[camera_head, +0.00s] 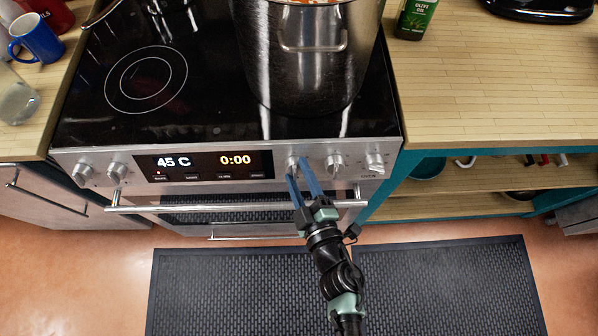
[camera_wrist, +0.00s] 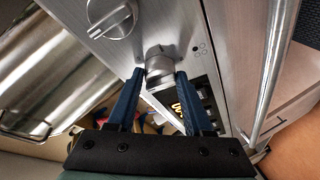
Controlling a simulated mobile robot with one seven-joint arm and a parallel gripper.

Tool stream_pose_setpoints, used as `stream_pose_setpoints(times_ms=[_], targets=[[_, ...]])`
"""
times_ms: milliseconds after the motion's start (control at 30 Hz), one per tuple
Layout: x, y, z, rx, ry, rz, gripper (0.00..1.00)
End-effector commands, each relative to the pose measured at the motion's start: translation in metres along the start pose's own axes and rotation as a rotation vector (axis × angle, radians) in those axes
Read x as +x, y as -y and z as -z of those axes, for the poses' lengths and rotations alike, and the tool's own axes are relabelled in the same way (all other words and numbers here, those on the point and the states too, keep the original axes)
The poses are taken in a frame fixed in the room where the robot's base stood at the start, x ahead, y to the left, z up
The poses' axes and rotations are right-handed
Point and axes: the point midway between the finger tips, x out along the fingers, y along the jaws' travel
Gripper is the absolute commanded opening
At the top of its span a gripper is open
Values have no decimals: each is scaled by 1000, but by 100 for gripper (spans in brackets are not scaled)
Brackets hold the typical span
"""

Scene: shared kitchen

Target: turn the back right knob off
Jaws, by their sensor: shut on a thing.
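The stove front panel (camera_head: 225,185) has two knobs left of its display and three to the right. My gripper (camera_head: 299,172) reaches up to the leftmost of the right-hand three, a silver knob (camera_head: 292,162) beside the display. In the wrist view, the two blue fingers of my gripper (camera_wrist: 160,82) are on either side of this knob (camera_wrist: 159,62), shut on it. The fingers partly hide it, so its angle is unclear. A neighbouring knob (camera_wrist: 112,18) shows its pointer bar. Small burner marks beside the knobs are too small to read.
A large steel pot (camera_head: 310,60) stands on the right of the black cooktop, above the knobs. The oven handle bar (camera_head: 240,206) runs below the panel, close to my gripper. Dark mats (camera_head: 340,280) cover the floor in front.

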Motion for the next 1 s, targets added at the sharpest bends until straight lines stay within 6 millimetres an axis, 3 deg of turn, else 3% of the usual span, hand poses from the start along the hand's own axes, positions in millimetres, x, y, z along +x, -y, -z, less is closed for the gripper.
stream_pose_setpoints(times_ms=[267,300,433,767,1000], targets=[[0,0,0,-3,0,-1,0],[0,0,0,-3,0,-1,58],[0,0,0,-2,0,-1,80],[-2,0,0,-1,1,0,80],[-31,1,-2,0,4,1,80]])
